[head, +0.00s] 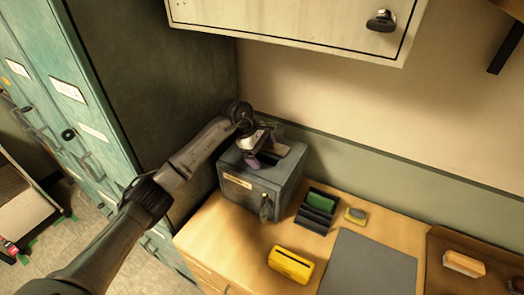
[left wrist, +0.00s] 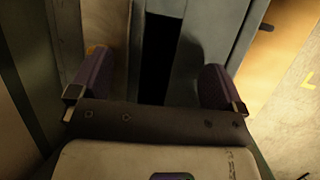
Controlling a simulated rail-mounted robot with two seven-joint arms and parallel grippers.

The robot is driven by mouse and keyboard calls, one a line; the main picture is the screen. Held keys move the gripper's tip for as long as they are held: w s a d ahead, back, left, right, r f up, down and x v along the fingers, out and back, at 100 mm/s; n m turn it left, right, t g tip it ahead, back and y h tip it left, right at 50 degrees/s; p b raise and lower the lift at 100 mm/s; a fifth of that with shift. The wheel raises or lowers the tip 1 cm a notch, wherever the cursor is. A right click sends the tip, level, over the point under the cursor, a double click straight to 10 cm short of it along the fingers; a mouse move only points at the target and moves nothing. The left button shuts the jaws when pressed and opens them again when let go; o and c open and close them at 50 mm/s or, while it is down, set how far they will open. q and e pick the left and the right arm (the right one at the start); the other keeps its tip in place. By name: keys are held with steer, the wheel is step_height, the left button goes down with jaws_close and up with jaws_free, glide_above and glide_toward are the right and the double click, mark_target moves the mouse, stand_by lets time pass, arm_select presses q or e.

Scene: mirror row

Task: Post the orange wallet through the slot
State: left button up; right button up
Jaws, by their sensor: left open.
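The grey metal box (head: 262,185) stands on the wooden counter with a dark slot (left wrist: 158,60) in its top. My left gripper (head: 263,159) is over the box top, pointing down. In the left wrist view its two purple fingers (left wrist: 156,82) are wide apart, one on each side of the slot, with nothing between them. I see no thing that is clearly the orange wallet. A small orange patch (left wrist: 96,49) shows by the left finger; I cannot tell what it is. The inside of the slot is too dark to see.
A yellow item (head: 292,264) with a dark slit, a black rack (head: 316,211) with a green piece, a small sponge-like block (head: 355,216) and a grey mat (head: 368,268) lie on the counter. A brown tray (head: 436,272) holds an orange-and-white block. A cabinet (head: 300,25) hangs above.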

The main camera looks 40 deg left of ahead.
arm_select(q)
steer(key=b+v, duration=0.1)
steer(key=v, duration=0.5)
steer(key=shift+a+b, duration=0.1)
steer(key=shift+b, duration=0.2)
steer(key=shift+s+a+r, duration=0.15)
steer(key=shift+s+r, duration=0.05)
steer(key=shift+r, duration=0.5)
